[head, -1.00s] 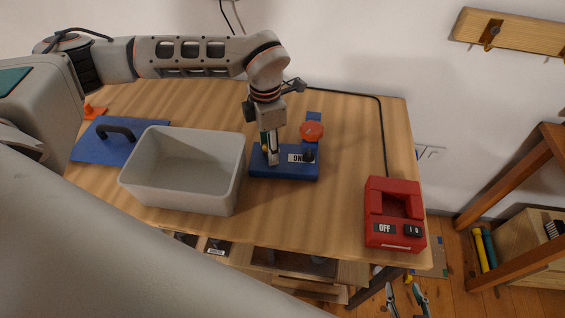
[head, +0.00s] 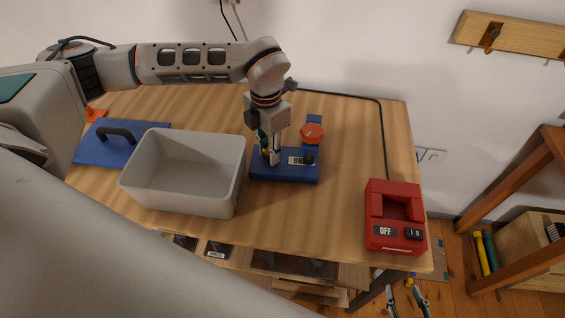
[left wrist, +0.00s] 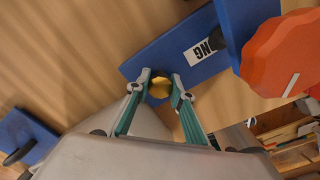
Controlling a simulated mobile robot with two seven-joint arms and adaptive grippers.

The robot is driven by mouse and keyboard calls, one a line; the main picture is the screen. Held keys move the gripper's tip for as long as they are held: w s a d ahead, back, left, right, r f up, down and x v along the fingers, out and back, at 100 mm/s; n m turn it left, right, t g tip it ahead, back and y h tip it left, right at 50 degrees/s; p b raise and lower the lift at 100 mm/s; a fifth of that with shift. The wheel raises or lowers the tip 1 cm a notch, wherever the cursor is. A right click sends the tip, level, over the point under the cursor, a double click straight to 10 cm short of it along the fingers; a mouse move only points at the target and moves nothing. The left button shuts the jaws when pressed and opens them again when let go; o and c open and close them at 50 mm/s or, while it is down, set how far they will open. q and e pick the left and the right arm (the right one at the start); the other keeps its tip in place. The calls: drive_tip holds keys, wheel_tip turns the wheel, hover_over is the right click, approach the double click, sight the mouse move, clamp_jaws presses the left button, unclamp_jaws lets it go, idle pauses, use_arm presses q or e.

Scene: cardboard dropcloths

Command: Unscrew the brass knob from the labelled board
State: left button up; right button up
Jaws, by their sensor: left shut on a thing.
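The blue labelled board (head: 262,174) lies on the table with a white label reading "ONG" in part. An orange-red round knob (head: 312,132) stands on its blue upright, and a black knob (head: 309,158) sits beside the label. My left gripper (head: 272,160) points down over the board's left part. In the left wrist view my left gripper (left wrist: 160,78) is shut on the brass knob (left wrist: 160,88), with a finger on each side. In that view the label (left wrist: 207,46) and the red knob (left wrist: 285,55) lie to the right.
A grey open bin (head: 140,186) stands just left of the board and looks empty. A blue plate with a black handle (head: 88,150) lies further left. A red box marked OFF (head: 378,214) stands at the table's right. Bare table lies between board and box.

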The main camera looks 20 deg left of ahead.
use_arm(q)
drive_tip(key=n, duration=0.3)
drive_tip(key=n, duration=0.4)
drive_tip(key=shift+n, duration=1.5)
drive_tip(key=shift+n, duration=1.2)
drive_tip(key=n, duration=0.3)
drive_tip(key=shift+f, duration=0.1)
